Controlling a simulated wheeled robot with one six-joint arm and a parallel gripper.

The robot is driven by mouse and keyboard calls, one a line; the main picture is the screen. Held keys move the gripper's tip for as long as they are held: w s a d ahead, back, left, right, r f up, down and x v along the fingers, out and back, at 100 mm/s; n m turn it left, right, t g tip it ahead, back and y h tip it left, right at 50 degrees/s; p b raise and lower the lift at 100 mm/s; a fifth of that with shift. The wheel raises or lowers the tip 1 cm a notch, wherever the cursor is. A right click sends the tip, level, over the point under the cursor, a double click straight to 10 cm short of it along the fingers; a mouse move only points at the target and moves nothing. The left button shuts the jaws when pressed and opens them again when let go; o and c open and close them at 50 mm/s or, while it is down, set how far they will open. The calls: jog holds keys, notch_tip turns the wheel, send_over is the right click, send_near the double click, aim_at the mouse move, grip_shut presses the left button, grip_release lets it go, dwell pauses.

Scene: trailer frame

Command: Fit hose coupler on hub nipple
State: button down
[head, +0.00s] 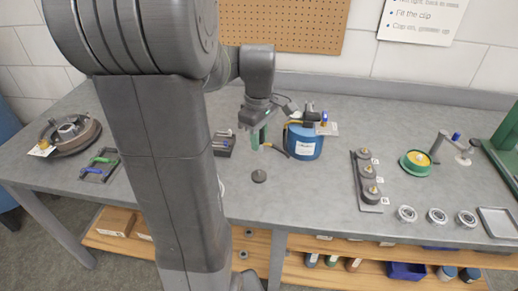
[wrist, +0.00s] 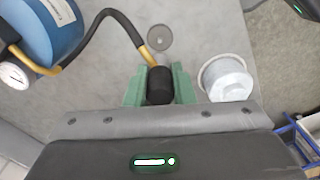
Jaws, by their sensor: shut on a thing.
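My gripper (head: 256,138) has green fingers and is shut on the black hose coupler (wrist: 159,86), holding it over the grey bench. In the wrist view the coupler sits between the fingers, with a brass stem at its end joined to a black hose. The hose runs to the blue tank (head: 305,141), which also shows in the wrist view (wrist: 42,28) with a gauge (wrist: 14,76). In the head view the coupler is hard to see.
A small grey disc (head: 259,176) lies in front of my gripper. A pale canister (wrist: 227,78) stands beside it in the wrist view. Three round caps (head: 437,216) and a tray (head: 497,222) lie front right.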

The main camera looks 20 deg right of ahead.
jog(key=shift+r+p, duration=1.5)
jog(key=shift+r, duration=0.4)
